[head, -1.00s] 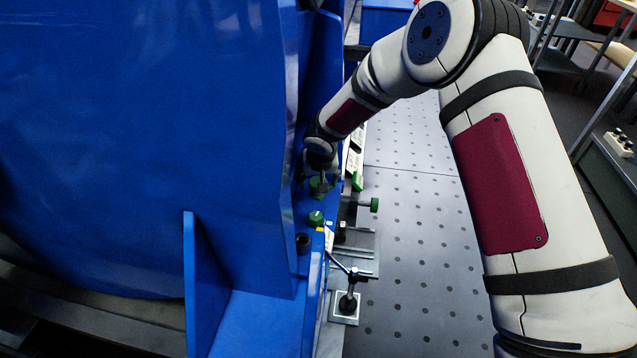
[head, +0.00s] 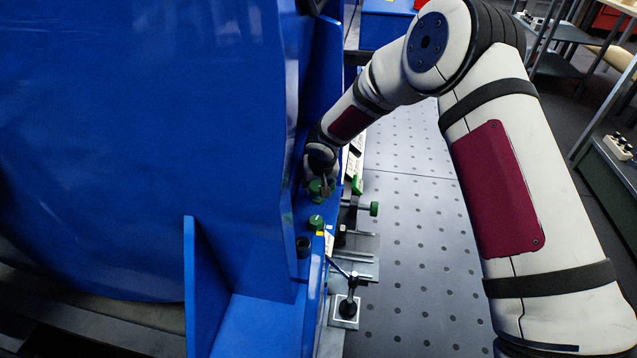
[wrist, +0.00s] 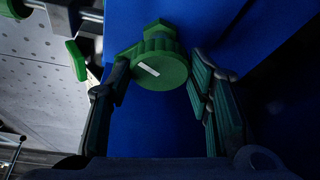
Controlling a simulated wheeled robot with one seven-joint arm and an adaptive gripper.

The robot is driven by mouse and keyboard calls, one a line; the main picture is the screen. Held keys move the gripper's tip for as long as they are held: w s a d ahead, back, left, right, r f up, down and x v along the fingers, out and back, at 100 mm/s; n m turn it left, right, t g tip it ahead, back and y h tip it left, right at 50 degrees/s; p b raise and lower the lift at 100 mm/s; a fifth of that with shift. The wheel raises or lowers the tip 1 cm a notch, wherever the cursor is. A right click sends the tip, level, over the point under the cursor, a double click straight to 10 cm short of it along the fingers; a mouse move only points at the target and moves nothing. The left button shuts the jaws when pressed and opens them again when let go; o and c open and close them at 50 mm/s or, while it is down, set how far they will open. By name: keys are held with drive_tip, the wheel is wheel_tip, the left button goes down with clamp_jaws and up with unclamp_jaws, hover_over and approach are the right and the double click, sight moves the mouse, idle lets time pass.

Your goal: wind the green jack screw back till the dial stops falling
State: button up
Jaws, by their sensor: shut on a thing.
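The green jack screw's round knob (wrist: 160,66) has a white stripe on its face and sits between the two fingers of my gripper (wrist: 158,86) in the wrist view. In the head view my gripper (head: 320,178) is down at a green knob (head: 316,189) on the blue foot ledge, partly hiding it. The fingers are shut on the knob's sides. A stand with a square base (head: 346,308) and a thin arm is in front on the bed. I cannot make out a dial face or its reading.
A second green knob (head: 316,222) and a dark round fitting (head: 303,246) are nearer on the same ledge. Another green-ended screw (head: 373,208) sticks out to the right. The large blue housing (head: 130,140) walls off the left. The perforated grey plate (head: 420,250) is mostly clear.

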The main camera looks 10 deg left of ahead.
drive_tip(key=n+p, duration=0.2)
drive_tip(key=n+y+p, duration=0.1)
drive_tip(key=n+p, duration=0.1)
drive_tip(key=shift+d+r+g+y+p, duration=0.2)
drive_tip(key=shift+g+y+p, duration=0.1)
drive_tip(key=shift+g+p, duration=0.1)
drive_tip(key=n, duration=0.1)
drive_tip(key=n+p, duration=0.1)
drive_tip(key=n, duration=0.1)
drive_tip(key=shift+w+f+g+y+p, duration=0.15)
drive_tip(key=shift+g+y+p, duration=0.15)
drive_tip(key=shift+g+y, duration=0.1)
drive_tip(key=n, duration=0.2)
drive_tip(key=n+g+b, duration=0.1)
drive_tip(key=n, duration=0.1)
drive_tip(key=shift+w+f+n+g+y, duration=0.1)
drive_tip(key=shift+n+g+y, duration=0.2)
drive_tip(key=shift+y, duration=0.1)
drive_tip(key=shift+w+n+g+b, duration=0.1)
drive_tip(key=shift+n+g+b, duration=0.6)
drive_tip(key=shift+n+b, duration=0.85)
drive_tip(key=shift+n, duration=0.35)
drive_tip(key=o, duration=1.1)
drive_tip(key=shift+o, duration=0.2)
drive_tip(key=shift+d+r, duration=0.1)
drive_tip(key=shift+r, duration=0.1)
